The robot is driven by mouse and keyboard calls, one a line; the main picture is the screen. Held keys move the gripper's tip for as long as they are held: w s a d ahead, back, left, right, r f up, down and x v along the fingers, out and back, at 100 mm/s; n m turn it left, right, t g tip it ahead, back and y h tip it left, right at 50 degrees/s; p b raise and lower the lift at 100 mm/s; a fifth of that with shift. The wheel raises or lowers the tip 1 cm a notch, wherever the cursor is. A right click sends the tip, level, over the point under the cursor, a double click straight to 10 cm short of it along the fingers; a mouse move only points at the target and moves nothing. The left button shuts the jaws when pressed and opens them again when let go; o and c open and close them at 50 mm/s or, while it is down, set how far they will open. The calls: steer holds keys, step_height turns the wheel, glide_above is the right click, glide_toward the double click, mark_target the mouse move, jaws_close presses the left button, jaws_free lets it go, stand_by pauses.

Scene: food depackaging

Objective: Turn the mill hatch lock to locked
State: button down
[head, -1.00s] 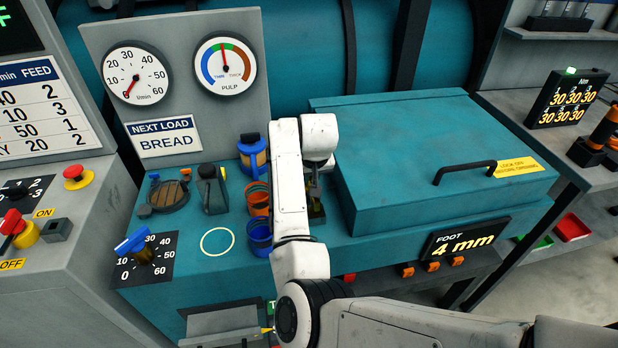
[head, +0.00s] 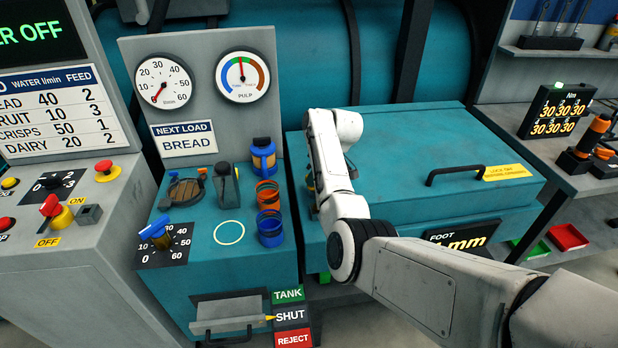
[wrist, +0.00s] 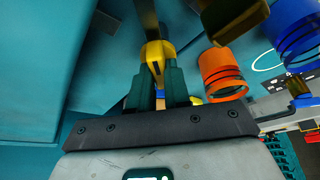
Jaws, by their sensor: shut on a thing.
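The mill hatch (head: 400,130) is a large teal box lid with a black handle (head: 468,172) and a yellow warning label; it lies closed. The hatch lock (wrist: 156,55) shows in the wrist view as a yellow piece at the hatch's left side, with a dark bar above it. My gripper (wrist: 158,75) has its two dark green fingers shut on this yellow piece. In the head view my white wrist covers most of the gripper and the lock. I cannot tell the lock's setting.
Left of my arm stand orange cups (head: 267,195), a blue cup (head: 270,230), a blue-and-yellow container (head: 263,155) and a grey container (head: 226,185). A blue-handled dial (head: 157,235) sits farther left. My forearm partly covers the foot display (head: 465,236).

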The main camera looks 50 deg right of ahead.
steer(key=n+y+b, duration=0.1)
steer(key=n, duration=0.1)
steer(key=f+n+g+y+b, duration=0.1)
steer(key=n, duration=0.2)
steer(key=shift+s+b, duration=0.1)
steer(key=shift+b, duration=0.3)
steer(key=shift+r+n+g+y+b, duration=0.15)
steer(key=shift+n+g+y+b, duration=0.25)
steer(key=shift+n+b, duration=1)
steer(key=shift+n, duration=0.3)
steer(key=c, duration=1.1)
jaws_free()
steer(key=shift+r, duration=0.15)
steer(key=shift+d+r, duration=0.1)
steer(key=shift+r, duration=0.05)
steer(key=v, duration=1)
steer(key=shift+d+r, duration=0.1)
steer(key=shift+r, duration=0.15)
steer(key=shift+s+f, duration=0.1)
